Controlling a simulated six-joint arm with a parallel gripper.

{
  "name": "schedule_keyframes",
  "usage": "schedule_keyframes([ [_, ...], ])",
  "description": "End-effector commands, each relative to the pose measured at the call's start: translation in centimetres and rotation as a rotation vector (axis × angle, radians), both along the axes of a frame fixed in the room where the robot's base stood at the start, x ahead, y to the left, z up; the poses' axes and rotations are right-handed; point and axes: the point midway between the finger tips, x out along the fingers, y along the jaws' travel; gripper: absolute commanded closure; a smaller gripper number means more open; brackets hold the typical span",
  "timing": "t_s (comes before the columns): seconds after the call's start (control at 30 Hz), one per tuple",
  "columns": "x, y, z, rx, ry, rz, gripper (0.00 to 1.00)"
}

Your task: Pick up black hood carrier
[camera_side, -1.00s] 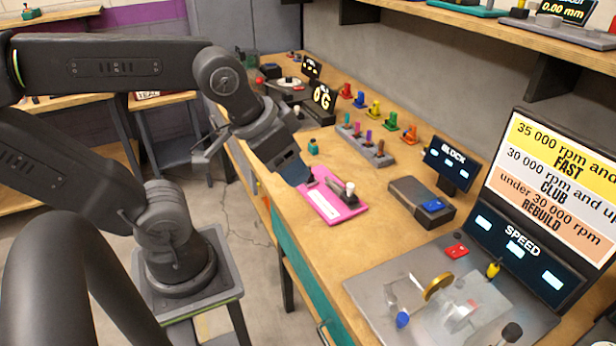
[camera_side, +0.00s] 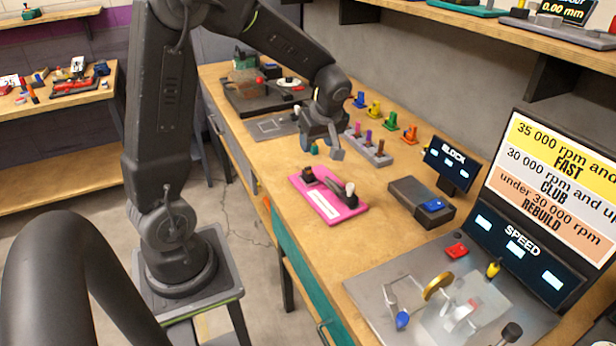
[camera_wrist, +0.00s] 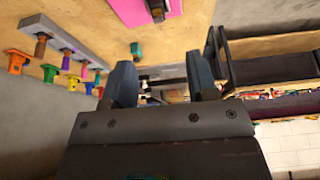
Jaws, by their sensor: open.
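My gripper (camera_side: 321,149) is over the bench, fingers pointing down, near a small teal-topped piece (camera_side: 314,149). In the wrist view its two dark fingers are apart, with nothing held between them (camera_wrist: 162,80). A row of small coloured carriers stands along the wall, including blue (camera_side: 360,100), yellow (camera_side: 374,110), green (camera_side: 389,122) and orange (camera_side: 410,135). I cannot make out a black hood carrier for certain in that row. My arm may hide part of it. A small dark block (camera_side: 307,174) sits on the left end of a pink plate (camera_side: 330,205).
A grey rack (camera_side: 378,158) with several coloured pegs stands right of my gripper. A dark box (camera_side: 412,200) and the BLOCK display (camera_side: 450,165) are farther right. A grey plate (camera_side: 275,128) lies left of the gripper. Bare bench lies between pink plate and rack.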

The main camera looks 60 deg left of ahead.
Motion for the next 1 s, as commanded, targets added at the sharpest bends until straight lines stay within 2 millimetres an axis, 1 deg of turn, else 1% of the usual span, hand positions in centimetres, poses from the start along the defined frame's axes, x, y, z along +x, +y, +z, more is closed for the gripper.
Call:
schedule_keyframes([
  [0.17, -0.1, 1.1, -2.6, -0.001, 0.004, 0.009, 0.47],
  [0.3, 0.0, 2.1, -5.2, -0.002, 0.003, 0.008, 0.47],
  [0.4, 0.0, 2.7, -6.6, -0.001, 0.001, 0.007, 0.47],
  [0.5, 0.0, 3.1, -7.4, -0.001, 0.000, 0.005, 0.47],
  [0.67, 0.1, 3.5, -8.3, -0.001, 0.001, 0.006, 0.47],
  [0.9, 0.4, 5.0, -11.4, -0.002, 0.003, 0.006, 0.47],
  [1.0, 0.4, 5.3, -12.3, -0.001, 0.000, 0.005, 0.47],
])
